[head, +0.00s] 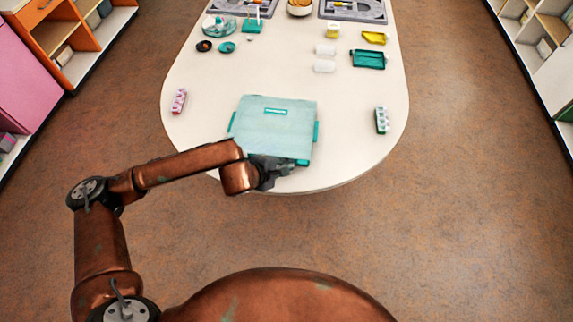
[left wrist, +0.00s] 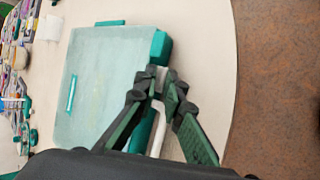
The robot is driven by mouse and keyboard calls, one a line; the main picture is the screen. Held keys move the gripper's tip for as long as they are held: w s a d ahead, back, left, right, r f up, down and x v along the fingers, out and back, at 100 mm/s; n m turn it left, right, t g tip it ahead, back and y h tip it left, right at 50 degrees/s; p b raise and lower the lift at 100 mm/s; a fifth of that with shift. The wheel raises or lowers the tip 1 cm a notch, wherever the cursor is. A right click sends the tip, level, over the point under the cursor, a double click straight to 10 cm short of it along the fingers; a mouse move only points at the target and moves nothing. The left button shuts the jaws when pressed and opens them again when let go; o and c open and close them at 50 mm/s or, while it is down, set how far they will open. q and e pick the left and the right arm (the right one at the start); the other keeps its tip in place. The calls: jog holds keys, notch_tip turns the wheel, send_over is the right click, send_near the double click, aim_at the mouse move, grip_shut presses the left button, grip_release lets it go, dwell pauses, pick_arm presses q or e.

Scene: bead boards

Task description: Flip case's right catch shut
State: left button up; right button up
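The case (head: 274,125) lies on the table with its pale teal lid down. In the left wrist view the case (left wrist: 98,85) is seen turned, its front edge to the right. The right catch (head: 303,162) shows as a teal piece at the front edge; in the left wrist view it stands out from the edge (left wrist: 161,47). Another teal piece (left wrist: 143,132), on the front edge farther left, is partly hidden by my fingers. My left gripper (head: 283,166) is at the front edge, left of the right catch, its fingertips (left wrist: 160,76) together and empty. My right gripper is out of view.
A pink bead board (head: 179,101) lies left of the case and a green one (head: 382,120) right. Teal and yellow trays (head: 368,59), white cups (head: 325,66) and dishes stand farther back. The table (head: 345,150) is clear just right of the case.

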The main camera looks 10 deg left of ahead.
pick_arm(q)
grip_shut()
jog(key=shift+s+f, duration=0.1)
jog(key=shift+f, duration=0.05)
dwell(0.9)
jog(key=shift+o, duration=2.1)
grip_release()
